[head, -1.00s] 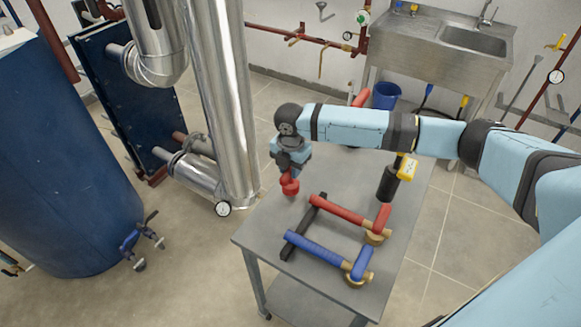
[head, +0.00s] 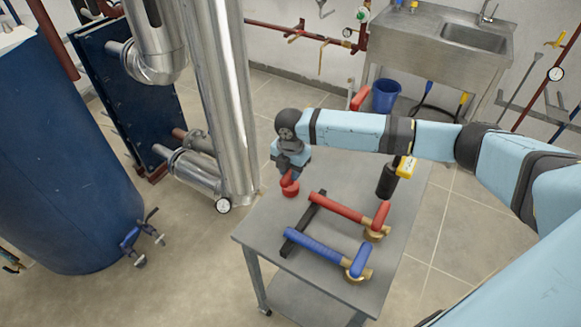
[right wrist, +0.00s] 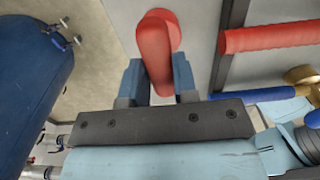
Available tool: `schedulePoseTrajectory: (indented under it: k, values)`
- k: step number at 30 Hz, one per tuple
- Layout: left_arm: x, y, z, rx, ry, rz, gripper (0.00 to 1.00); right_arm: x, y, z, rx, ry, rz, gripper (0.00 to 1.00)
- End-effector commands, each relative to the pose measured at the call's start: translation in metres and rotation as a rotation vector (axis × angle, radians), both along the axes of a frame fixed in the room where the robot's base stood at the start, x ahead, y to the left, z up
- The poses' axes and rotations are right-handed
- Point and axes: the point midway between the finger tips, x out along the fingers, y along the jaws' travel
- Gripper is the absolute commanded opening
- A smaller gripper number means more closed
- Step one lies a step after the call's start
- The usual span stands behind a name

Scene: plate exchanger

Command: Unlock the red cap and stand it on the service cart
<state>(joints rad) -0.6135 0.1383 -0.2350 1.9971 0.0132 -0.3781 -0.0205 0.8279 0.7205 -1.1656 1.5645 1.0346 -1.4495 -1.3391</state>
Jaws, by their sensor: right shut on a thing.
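The red cap (head: 289,189) is at the back left part of the grey service cart (head: 262,230), low over or on its top; I cannot tell for certain whether its base touches. My right gripper (head: 289,172) comes down from above and is shut on the cap's upper part. In the right wrist view the red cap (right wrist: 157,50) sits between the two blue fingers (right wrist: 158,82), its round end against the grey cart top. My left gripper is not in view.
A red-handled piece (head: 345,211) and a blue-handled piece (head: 325,252) with brass ends lie on the cart across a black bar (head: 300,228). A black cylinder with a yellow tag (head: 388,180) stands at the right. Steel pipes (head: 232,120) rise left of the cart.

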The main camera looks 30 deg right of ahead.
Motion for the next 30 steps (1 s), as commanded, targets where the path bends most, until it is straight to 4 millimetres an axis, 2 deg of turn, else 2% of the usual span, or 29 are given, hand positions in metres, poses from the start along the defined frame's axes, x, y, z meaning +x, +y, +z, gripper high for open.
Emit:
schedulePoseTrajectory:
  k: [7, 8, 11, 12, 19, 23, 26, 30]
  values:
    - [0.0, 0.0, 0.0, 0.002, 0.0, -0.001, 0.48, 0.0, 0.0, -0.001, 0.001, -0.001, 0.0, 0.0]
    - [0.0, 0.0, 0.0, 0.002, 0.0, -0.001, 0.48, 0.0, 0.0, -0.001, 0.001, -0.001, 0.0, 0.29]
    - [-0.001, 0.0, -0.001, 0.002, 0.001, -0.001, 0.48, 0.0, 0.0, -0.001, 0.001, -0.001, 0.0, 0.52]
    - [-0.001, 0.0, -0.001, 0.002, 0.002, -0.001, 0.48, 0.0, 0.0, -0.001, 0.001, -0.001, 0.0, 0.57]
    - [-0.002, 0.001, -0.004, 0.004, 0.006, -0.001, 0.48, 0.0, 0.0, -0.001, 0.001, 0.001, 0.0, 0.57]
    - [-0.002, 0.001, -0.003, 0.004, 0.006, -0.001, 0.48, 0.0, 0.0, 0.005, 0.001, -0.001, 0.0, 0.57]
    - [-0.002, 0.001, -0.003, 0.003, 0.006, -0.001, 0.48, 0.0, 0.0, 0.019, 0.002, -0.003, 0.001, 0.57]
    - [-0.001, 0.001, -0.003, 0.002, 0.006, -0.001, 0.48, 0.001, 0.0, 0.05, 0.002, -0.005, 0.001, 0.57]
